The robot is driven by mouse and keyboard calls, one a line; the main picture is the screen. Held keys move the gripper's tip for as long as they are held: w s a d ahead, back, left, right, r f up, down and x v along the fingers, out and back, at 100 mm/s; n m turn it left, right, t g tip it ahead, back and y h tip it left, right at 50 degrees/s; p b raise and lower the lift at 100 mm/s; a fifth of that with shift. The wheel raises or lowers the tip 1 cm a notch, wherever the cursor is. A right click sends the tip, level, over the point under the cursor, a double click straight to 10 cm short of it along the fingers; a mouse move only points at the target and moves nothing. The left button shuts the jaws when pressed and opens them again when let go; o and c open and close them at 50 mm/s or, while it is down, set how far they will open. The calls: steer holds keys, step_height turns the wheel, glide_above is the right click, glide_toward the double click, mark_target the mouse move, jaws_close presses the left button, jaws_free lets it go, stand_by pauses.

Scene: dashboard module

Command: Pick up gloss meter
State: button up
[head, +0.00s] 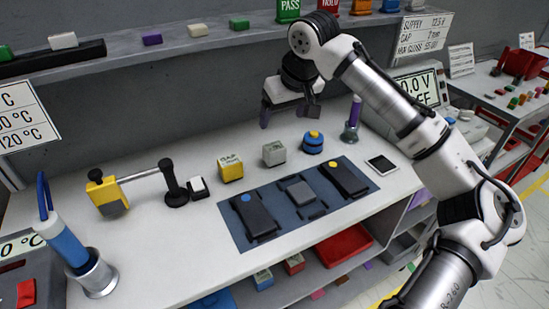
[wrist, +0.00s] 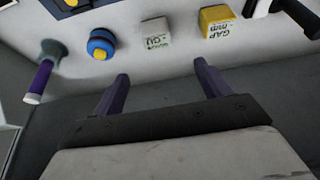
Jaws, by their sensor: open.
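The gloss meter appears to be the small pale grey block (head: 273,153) on the workbench, between a yellow block and a blue round device. In the wrist view the same pale block (wrist: 156,34) has small print ending in "GU" and lies beyond the fingertips, between them in the picture. My gripper (head: 290,113) is open and empty. It hangs above the back of the bench, apart from the block. In the wrist view its two purple-grey fingers (wrist: 162,71) are spread.
The yellow "GAP mm" block (head: 230,168) and the blue device with a yellow top (head: 312,143) flank the pale block. A blue mat (head: 272,224) with dark modules lies in front. A purple-handled tool (head: 353,119) stands to the right. A shelf (head: 130,53) runs along the wall.

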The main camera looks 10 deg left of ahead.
mark_target(275, 146)
steer(key=x, duration=0.3)
steer(key=p+x, duration=0.1)
steer(key=x, duration=0.1)
steer(key=d+x, duration=0.1)
steer(key=x, duration=0.2)
steer(key=shift+w+a+f, duration=0.15)
steer(key=shift+f, duration=0.25)
steer(key=shift+p+x, duration=1.05)
steer(key=shift+x, duration=1.65)
steer(key=shift+c, duration=0.2)
steer(key=c, duration=1.1)
